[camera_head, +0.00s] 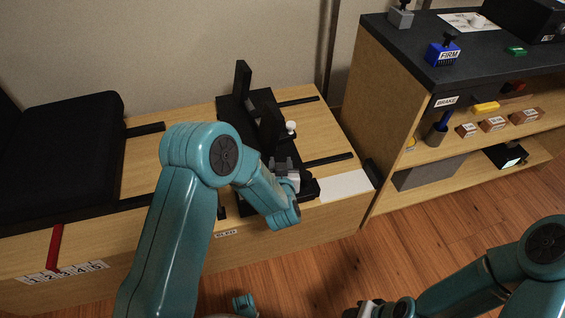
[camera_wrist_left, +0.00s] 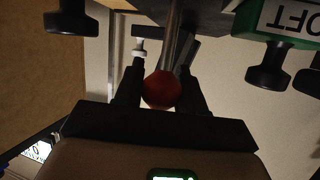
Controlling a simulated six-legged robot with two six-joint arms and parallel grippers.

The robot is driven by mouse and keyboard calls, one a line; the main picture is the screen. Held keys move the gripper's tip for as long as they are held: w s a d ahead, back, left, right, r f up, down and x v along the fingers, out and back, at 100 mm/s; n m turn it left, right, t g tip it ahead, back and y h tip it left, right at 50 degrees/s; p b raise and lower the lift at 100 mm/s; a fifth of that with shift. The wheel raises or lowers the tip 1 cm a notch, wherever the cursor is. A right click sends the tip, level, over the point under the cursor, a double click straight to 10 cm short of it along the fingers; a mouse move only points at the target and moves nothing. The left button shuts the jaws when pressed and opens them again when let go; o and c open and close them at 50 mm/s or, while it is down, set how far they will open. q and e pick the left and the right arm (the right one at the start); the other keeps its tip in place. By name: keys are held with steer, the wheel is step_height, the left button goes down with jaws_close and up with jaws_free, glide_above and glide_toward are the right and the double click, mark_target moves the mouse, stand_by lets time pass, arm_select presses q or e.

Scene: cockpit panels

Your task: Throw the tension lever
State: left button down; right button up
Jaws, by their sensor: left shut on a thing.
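In the left wrist view, a lever with a round red knob (camera_wrist_left: 162,90) and a grey metal shaft (camera_wrist_left: 174,42) comes in from the top of the picture. My left gripper (camera_wrist_left: 160,94) is shut on the red knob, with one dark finger on each side. In the head view, my left gripper (camera_head: 284,168) is over the black mechanism (camera_head: 262,115) on the wooden bench, and the red knob is hidden there. My right gripper (camera_head: 366,311) is at the bottom edge, partly cut off, and its jaws are unclear.
A green block ending in "OFT" (camera_wrist_left: 287,22) shows beside black knobs. A white knob (camera_head: 290,127) stands on the mechanism. The blue FIRM block (camera_head: 443,54) is on the dark-topped shelf unit (camera_head: 395,60) at right. A black seat (camera_head: 65,150) is at left.

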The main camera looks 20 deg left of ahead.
arm_select(q)
steer(key=w+g+p, duration=0.1)
steer(key=p, duration=0.1)
steer(key=w+a+g+h+p, duration=0.1)
steer(key=g+p, duration=0.1)
steer(key=w+a+g+h+p, duration=0.1)
steer(key=p, duration=0.2)
steer(key=shift+w+a+f+n, duration=0.2)
steer(key=shift+a+f+n, duration=0.1)
steer(key=shift+n, duration=0.1)
steer(key=shift+w+a+f+g+h+p, duration=0.1)
steer(key=shift+w+f+g+h+p, duration=0.15)
steer(key=shift+f+g+h+p, duration=0.2)
steer(key=shift+w, duration=0.1)
steer(key=shift+w+a+f+p, duration=0.25)
steer(key=shift+f+p, duration=0.1)
steer(key=c, duration=0.8)
jaws_free()
steer(key=shift+f, duration=0.15)
steer(key=shift+o, duration=0.2)
steer(key=shift+r, duration=0.2)
